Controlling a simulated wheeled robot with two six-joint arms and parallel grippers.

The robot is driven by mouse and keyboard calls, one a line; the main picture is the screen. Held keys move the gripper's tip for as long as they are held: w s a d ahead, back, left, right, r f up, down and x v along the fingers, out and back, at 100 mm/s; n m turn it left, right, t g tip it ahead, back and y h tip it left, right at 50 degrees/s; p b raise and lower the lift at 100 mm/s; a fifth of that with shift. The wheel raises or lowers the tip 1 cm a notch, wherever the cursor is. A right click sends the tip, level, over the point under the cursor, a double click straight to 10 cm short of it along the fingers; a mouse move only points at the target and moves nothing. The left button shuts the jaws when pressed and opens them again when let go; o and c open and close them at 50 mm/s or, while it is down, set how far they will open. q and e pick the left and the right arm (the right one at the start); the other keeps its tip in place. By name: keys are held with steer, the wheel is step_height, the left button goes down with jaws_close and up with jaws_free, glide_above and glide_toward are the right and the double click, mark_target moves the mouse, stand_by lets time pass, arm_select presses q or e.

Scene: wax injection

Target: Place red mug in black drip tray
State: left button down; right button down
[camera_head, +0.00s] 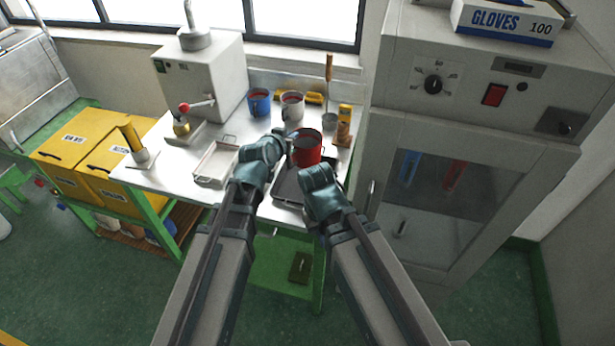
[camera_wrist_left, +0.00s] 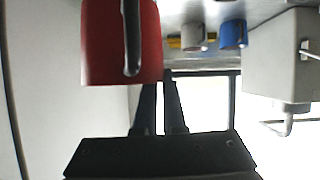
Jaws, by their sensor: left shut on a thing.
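The red mug (camera_head: 307,153) is upright at the right part of the white table, with dark red contents at its top. My left gripper (camera_head: 286,143) is at the mug's left side and shut on it. In the left wrist view, which is upside down, the mug (camera_wrist_left: 105,45) shows with its handle, and the fingers (camera_wrist_left: 164,80) reach its edge. The exact grip point is unclear. The black drip tray (camera_head: 287,188) lies at the table's front, partly hidden by my grippers. My right gripper (camera_head: 310,172) is beside the tray, below the mug; its fingers are hard to make out.
A blue mug (camera_head: 259,103) and a grey mug (camera_head: 292,107) stand behind. A pale metal tray (camera_head: 216,164) lies to the left, near the white wax machine (camera_head: 203,80). A tall grey oven cabinet (camera_head: 450,150) closes off the right. Yellow bins (camera_head: 72,143) stand far left.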

arm_select(q)
steer(key=shift+a+f+b, duration=0.1)
steer(key=shift+f+b, duration=4.9)
steer(key=shift+b, duration=0.2)
steer(key=shift+r, duration=0.15)
steer(key=c, duration=1.4)
jaws_free()
steer(key=shift+f, duration=0.2)
steer(key=o, duration=0.4)
steer(key=shift+r, duration=0.1)
